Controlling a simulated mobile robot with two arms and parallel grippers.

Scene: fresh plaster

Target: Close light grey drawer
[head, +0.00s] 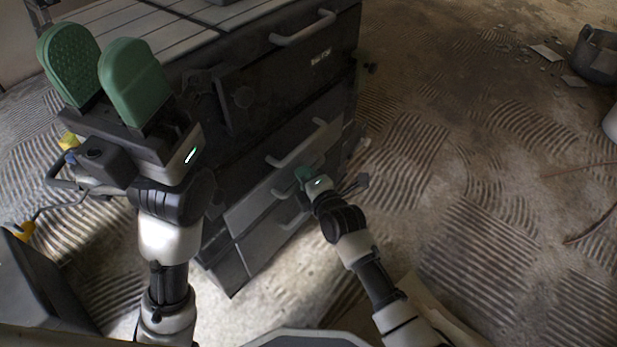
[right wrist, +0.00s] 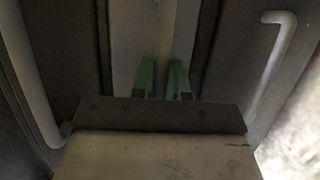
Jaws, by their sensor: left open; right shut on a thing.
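The light grey drawer (head: 252,205) is a paler front low in the dark cabinet (head: 240,125). Its front also shows as a pale strip in the right wrist view (right wrist: 153,35). How far it stands out is hard to tell. My right gripper (head: 304,174) is at this front, its green fingers (right wrist: 161,78) shut on the drawer's handle, which the fingers mostly hide. My left gripper (head: 102,65) is open and empty, raised in front of the cabinet's upper left, with its green pads apart.
Neighbouring bar handles lie on both sides of my right gripper in the right wrist view, one left (right wrist: 30,85) and one right (right wrist: 270,70). A dark bucket (head: 598,58) stands far right near scattered pale scraps (head: 547,53). The ridged floor right of the cabinet is mostly clear.

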